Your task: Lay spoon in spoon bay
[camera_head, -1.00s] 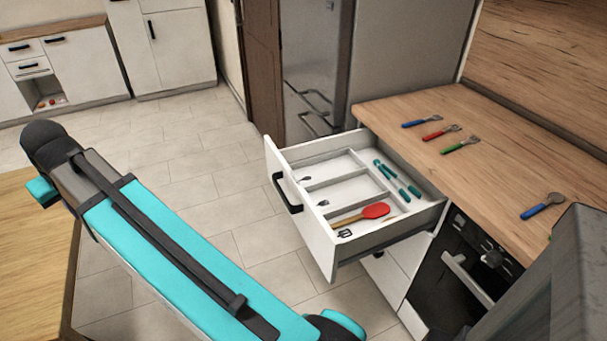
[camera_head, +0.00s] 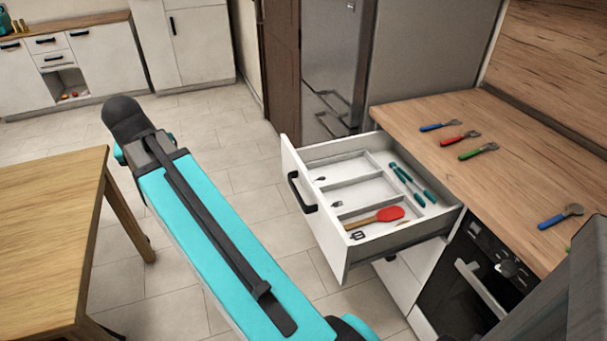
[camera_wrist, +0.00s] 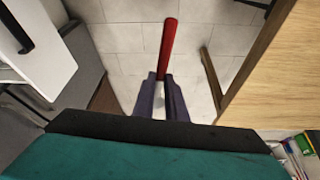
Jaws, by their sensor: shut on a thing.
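In the wrist view my gripper (camera_wrist: 159,80) is shut on a red-handled utensil, taken as the spoon (camera_wrist: 168,48). Its red handle sticks out past the fingertips over the tiled floor. Its other end is mostly hidden between the fingers, so its shape is unclear. My gripper and the utensil do not show in the head view. The open white drawer (camera_head: 318,228) holds an insert (camera_head: 352,183) with several bays. Small metal utensil ends (camera_head: 337,204) show in two bays.
A wooden counter (camera_head: 510,205) right of the drawer carries several utensils with blue, red and green handles. A wooden table (camera_head: 50,215) stands at the left, also seen in the wrist view (camera_wrist: 285,75). Tiled floor (camera_head: 245,190) lies clear between table and drawer.

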